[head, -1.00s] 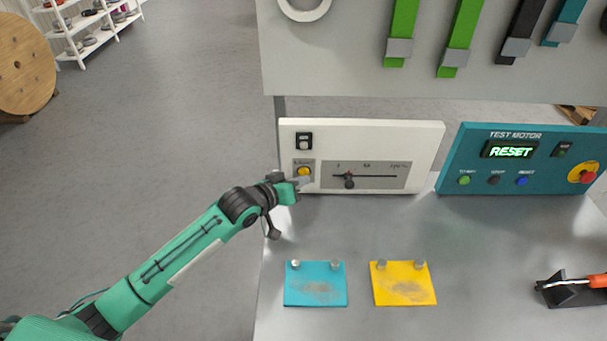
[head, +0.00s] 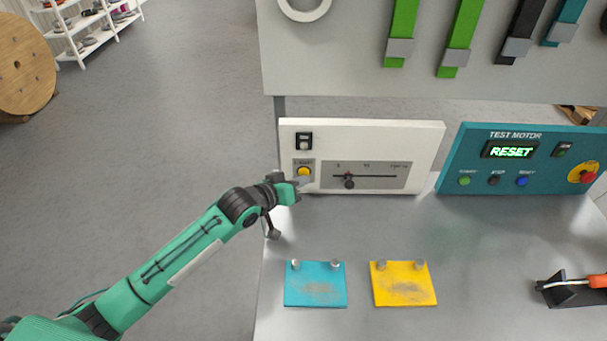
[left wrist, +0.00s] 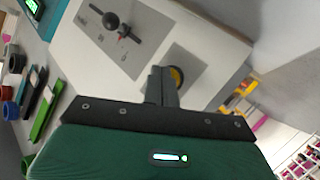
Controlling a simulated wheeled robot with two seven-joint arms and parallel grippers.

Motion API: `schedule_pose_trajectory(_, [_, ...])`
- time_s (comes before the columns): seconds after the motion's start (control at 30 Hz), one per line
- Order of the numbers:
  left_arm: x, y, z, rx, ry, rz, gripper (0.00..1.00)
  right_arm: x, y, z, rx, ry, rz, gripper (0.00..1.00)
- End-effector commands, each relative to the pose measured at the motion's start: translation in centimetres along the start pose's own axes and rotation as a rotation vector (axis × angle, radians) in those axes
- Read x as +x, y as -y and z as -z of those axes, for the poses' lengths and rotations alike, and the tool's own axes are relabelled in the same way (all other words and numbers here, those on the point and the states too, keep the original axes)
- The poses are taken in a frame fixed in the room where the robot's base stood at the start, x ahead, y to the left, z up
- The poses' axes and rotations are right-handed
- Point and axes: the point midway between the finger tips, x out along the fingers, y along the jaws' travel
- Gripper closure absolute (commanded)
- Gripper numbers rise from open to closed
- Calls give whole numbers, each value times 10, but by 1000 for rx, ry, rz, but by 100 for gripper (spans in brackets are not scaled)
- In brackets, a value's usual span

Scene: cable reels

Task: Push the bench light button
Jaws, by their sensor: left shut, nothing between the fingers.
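The bench light button is most likely the yellow round button (head: 304,171) on a grey plate at the left of the white panel. It also shows in the left wrist view (left wrist: 177,75), partly hidden behind my fingers. My left gripper (head: 301,182) is shut and empty, its fingertips at the lower edge of the yellow button. In the left wrist view the shut fingers (left wrist: 162,86) overlap the button's left side. I cannot tell whether they touch it. My right gripper is not in view.
The white panel (head: 430,150) also has a black rocker switch (head: 304,141) and a slider knob (head: 348,181). A teal test motor panel (head: 450,160) stands to the right. Blue (head: 315,298) and yellow (head: 403,298) plates lie on the bench (head: 480,270). The bench between is clear.

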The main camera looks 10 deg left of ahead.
Motion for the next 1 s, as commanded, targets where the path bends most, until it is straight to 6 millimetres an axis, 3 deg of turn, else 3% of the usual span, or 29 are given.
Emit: schedule_pose_trajectory(1.0, [6, 4, 5, 0, 0, 0, 100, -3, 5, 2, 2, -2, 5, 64])
